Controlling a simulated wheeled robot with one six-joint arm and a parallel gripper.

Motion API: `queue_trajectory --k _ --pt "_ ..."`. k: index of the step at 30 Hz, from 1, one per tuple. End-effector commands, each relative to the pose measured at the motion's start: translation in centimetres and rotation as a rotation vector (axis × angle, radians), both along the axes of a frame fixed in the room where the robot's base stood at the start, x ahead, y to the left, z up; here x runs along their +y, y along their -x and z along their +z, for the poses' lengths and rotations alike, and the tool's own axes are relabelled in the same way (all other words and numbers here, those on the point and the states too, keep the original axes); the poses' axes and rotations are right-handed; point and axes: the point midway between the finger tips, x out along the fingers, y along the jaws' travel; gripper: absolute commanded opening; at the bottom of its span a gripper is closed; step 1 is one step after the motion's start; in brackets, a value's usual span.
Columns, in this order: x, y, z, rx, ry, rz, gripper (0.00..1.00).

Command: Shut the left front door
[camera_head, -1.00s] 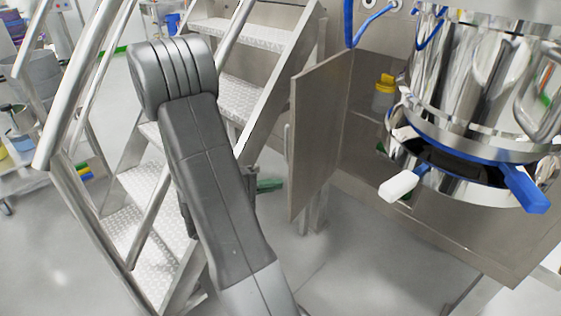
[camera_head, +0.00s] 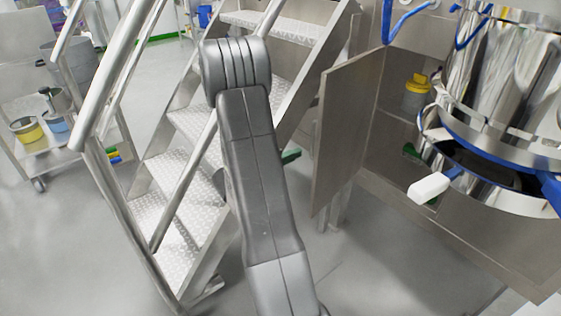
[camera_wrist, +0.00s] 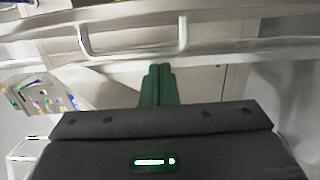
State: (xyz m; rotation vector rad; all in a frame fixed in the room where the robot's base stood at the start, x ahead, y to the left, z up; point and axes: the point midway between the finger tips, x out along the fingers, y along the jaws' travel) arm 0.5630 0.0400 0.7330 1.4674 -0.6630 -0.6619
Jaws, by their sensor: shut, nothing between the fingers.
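The left front door (camera_head: 345,130) is a plain steel panel. It stands open, swung out from the steel cabinet below the large shiny vessel. The cabinet interior (camera_head: 388,135) shows to the right of the door. My gripper (camera_head: 290,156) shows only as a bit of green left of the door, mostly hidden behind my arm. In the wrist view my gripper's green fingers (camera_wrist: 160,85) are together with nothing between them. Pale bars and a handle-like loop cross the top of that view; I cannot tell whether they belong to the door, or whether the fingers touch anything.
Steel stairs (camera_head: 190,190) with railings stand left, close to my arm. A shiny vessel (camera_head: 500,90) with a white-ended lever (camera_head: 430,187) overhangs the cabinet on the right. A yellow-lidded container (camera_head: 416,98) sits inside the cabinet. A cart (camera_head: 70,150) stands far left.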

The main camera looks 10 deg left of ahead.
Motion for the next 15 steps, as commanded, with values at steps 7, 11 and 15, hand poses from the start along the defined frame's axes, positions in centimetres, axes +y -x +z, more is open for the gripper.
queue_trajectory --k 7,11,15 --pt "-3.0 1.3 -0.1 0.001 0.000 -0.002 0.00" --pt "-3.6 1.8 0.0 0.001 0.000 -0.001 0.00" --pt "-3.8 1.9 0.0 0.001 0.000 0.000 0.00"
